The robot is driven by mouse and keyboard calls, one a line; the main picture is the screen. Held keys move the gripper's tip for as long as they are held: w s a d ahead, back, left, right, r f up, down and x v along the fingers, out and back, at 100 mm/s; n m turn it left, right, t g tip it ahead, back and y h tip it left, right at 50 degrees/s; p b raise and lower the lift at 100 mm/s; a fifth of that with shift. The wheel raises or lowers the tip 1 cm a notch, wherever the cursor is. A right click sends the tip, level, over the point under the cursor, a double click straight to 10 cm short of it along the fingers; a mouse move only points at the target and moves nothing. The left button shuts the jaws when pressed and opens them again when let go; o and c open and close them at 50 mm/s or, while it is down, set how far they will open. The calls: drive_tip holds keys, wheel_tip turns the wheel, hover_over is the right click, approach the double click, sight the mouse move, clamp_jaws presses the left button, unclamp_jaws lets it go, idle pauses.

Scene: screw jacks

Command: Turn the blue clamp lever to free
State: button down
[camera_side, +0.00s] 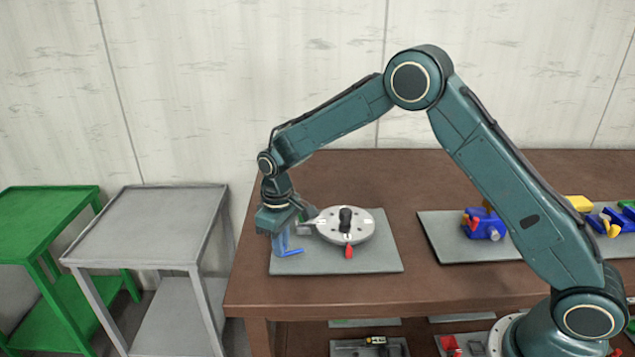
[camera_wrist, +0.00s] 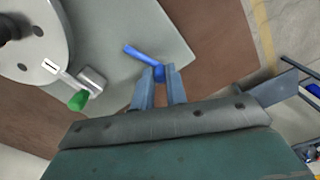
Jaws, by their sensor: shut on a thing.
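The blue clamp lever (camera_side: 293,252) sits near the front left of a grey plate (camera_side: 375,266). It also shows in the wrist view (camera_wrist: 138,53), its free arm pointing to the upper left. My gripper (camera_side: 280,248) points down over it, and its two blue-grey fingers (camera_wrist: 161,76) are shut on the lever's hub end. The fingers hide part of the hub. A round light-grey disc (camera_side: 330,232) with a black knob (camera_side: 346,218) in the middle stands on the same plate, right of my gripper.
A red-tipped handle (camera_side: 349,252) sticks out at the disc's front; a green-tipped one (camera_wrist: 79,100) shows in the wrist view. A second grey plate (camera_side: 445,248) with blue, red and yellow parts lies to the right. Grey (camera_side: 150,212) and green (camera_side: 40,215) stands are at the left.

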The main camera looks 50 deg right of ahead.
drive_tip(key=shift+w+d+m, duration=0.25)
drive_tip(key=shift+w+m, duration=0.15)
drive_tip(key=shift+m, duration=0.55)
drive_tip(key=shift+w+d+m, duration=0.25)
drive_tip(key=shift+w+m, duration=0.1)
drive_tip(key=shift+m, duration=0.6)
drive_tip(key=c, duration=1.4)
unclamp_jaws()
drive_tip(key=shift+r, duration=0.1)
wheel_tip(320, 180, up, 14)
